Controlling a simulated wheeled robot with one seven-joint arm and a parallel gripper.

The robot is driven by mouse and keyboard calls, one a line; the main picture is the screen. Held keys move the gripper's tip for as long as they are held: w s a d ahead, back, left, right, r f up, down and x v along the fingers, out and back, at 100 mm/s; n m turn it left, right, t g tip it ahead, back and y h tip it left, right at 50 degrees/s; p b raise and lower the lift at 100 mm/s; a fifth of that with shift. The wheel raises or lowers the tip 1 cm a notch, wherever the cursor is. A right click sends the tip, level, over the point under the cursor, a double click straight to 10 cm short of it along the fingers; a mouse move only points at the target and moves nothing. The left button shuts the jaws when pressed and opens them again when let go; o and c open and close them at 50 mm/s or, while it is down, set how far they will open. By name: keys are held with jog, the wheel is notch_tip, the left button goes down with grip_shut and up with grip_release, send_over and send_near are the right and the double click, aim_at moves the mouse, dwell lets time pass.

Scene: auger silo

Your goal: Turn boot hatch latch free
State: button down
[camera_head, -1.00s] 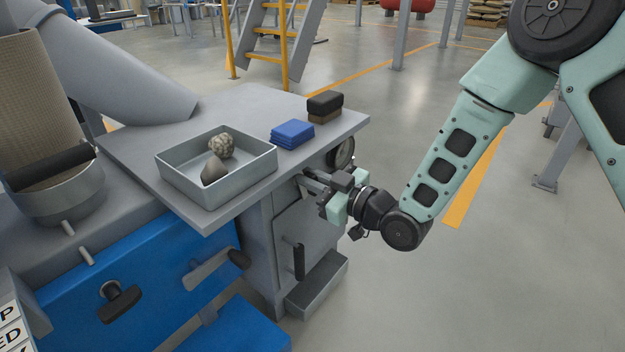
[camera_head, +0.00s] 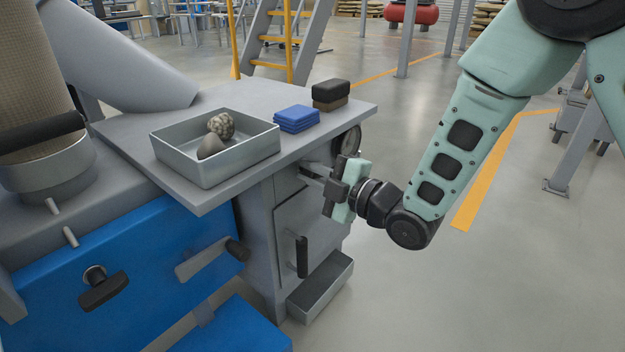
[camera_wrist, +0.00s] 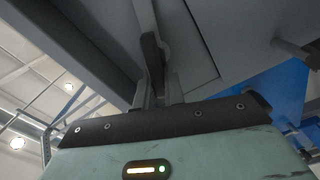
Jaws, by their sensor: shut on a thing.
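The boot hatch is a grey door (camera_head: 305,225) with a black upright handle (camera_head: 301,257), on the grey cabinet under the table in the head view. My gripper (camera_head: 306,170) reaches in from the right at the hatch's upper edge, just below the tabletop. In the wrist view my gripper (camera_wrist: 157,92) is shut on a dark, narrow latch lever (camera_wrist: 152,52) between its fingers. The lever runs up the picture against the grey panel. In the head view the latch is hidden by the fingers and the table edge.
A metal tray (camera_head: 175,171) with two stones, blue pads (camera_head: 296,119) and a dark brush-like block (camera_head: 331,95) lie on the tabletop above my gripper. A round gauge (camera_head: 350,140) sits close behind it. An open grey bin (camera_head: 320,287) stands below.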

jog(key=n+b, duration=0.1)
jog(key=f+n+b, duration=0.1)
jog(key=n, duration=0.1)
jog(key=shift+w+d+f, duration=0.15)
jog(key=shift+d, duration=0.15)
jog(key=shift+n+b, duration=0.45)
jog(key=shift+n, duration=0.15)
jog(key=shift+d, duration=0.1)
jog(key=c, duration=1.5)
grip_release()
jog(key=shift+w, duration=0.1)
jog(key=shift+r, duration=0.2)
